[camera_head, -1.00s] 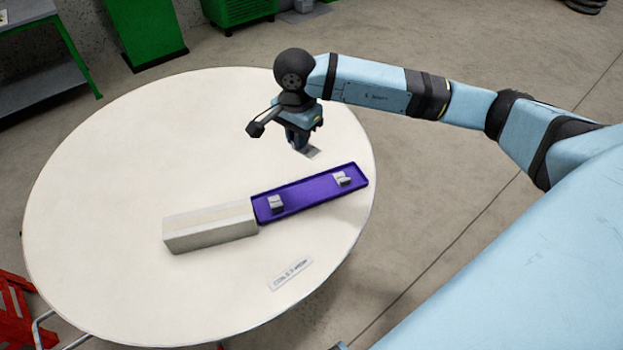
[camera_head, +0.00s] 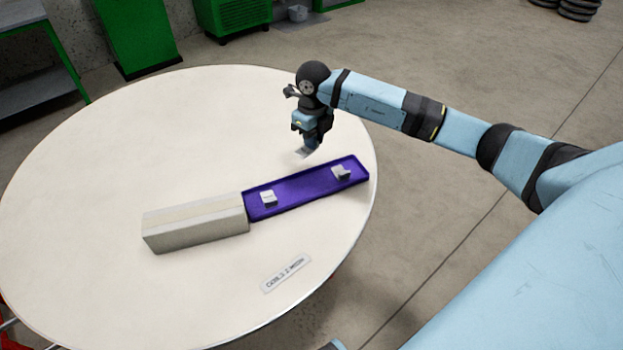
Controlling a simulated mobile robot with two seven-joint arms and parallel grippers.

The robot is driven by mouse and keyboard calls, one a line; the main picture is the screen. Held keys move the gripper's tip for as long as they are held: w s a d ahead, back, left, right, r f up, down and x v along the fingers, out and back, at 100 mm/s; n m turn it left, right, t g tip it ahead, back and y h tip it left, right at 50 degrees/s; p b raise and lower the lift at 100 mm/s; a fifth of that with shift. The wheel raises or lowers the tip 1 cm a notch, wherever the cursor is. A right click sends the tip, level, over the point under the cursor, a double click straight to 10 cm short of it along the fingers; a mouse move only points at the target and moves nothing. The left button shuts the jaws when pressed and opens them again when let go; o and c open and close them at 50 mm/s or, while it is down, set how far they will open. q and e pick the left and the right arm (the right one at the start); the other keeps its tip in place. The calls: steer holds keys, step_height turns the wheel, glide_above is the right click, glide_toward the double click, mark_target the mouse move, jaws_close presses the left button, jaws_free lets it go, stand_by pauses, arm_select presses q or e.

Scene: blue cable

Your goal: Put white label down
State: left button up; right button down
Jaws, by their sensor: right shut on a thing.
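My right gripper (camera_head: 308,145) is above the far right part of the round white table, behind the purple tray. It points down and is shut on a small whitish label (camera_head: 304,153), of which only a part shows below the fingers. Whether the label touches the table is hard to tell. Another white label (camera_head: 286,273) with dark print lies flat on the table in front of the tray. My left gripper is not in view.
A purple tray (camera_head: 292,195) holds two small white-grey blocks (camera_head: 268,198) and (camera_head: 341,173). A long beige box (camera_head: 196,226) adjoins its left end. The table (camera_head: 110,160) is clear to the left and behind. Green cabinets (camera_head: 232,18) stand at the back.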

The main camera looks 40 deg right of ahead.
glide_above(312, 183)
step_height(312, 183, down, 9)
steer(key=shift+d, duration=0.1)
steer(key=shift+f+b, duration=0.3)
steer(key=shift+f, duration=2.05)
steer(key=shift+f, duration=0.1)
steer(key=c, duration=1.2)
jaws_free()
steer(key=shift+r, duration=0.3)
step_height(312, 183, up, 12)
steer(key=shift+f, duration=0.15)
